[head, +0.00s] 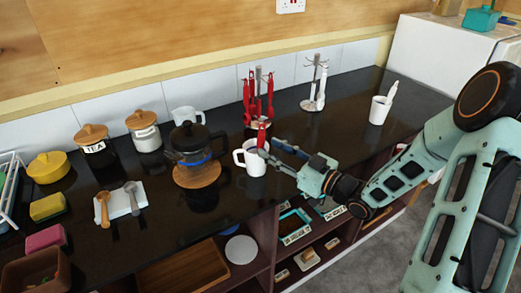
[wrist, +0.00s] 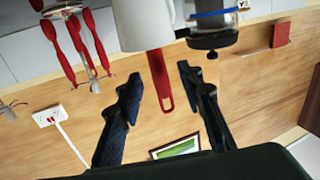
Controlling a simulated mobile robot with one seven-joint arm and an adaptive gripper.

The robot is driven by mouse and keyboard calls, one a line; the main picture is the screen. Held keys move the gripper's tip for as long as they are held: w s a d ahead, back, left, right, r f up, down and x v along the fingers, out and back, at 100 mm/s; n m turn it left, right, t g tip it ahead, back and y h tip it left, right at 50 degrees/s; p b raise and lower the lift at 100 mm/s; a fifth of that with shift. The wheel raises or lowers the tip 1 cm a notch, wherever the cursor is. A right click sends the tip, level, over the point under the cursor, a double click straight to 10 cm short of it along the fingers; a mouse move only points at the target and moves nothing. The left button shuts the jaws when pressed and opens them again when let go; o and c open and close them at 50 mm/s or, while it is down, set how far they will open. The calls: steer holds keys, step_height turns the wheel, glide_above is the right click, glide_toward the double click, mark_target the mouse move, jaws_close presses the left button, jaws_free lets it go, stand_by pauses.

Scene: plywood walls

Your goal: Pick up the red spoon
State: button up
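A red spoon (head: 262,136) stands in a white mug (head: 249,160) on the dark counter, with only its red handle showing above the rim. My gripper (head: 273,152) is at the right of the mug, near the handle. In the wrist view, the picture is turned over: the red spoon's handle (wrist: 160,82) hangs below the white mug (wrist: 144,24). The handle shows between the two fingers of my open gripper (wrist: 160,82), with a gap on each side. The spoon's lower end is hidden in the mug.
A second white mug (head: 379,110) stands farther right. Open shelves (head: 255,240) lie below the counter.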

mark_target(260, 145)
steer(key=shift+f+p+x, duration=0.25)
steer(key=shift+x, duration=1.1)
steer(key=shift+f+p+x, duration=0.25)
steer(key=shift+x, duration=1.1)
steer(key=shift+w+d, duration=0.1)
steer(key=shift+c, duration=0.4)
jaws_close()
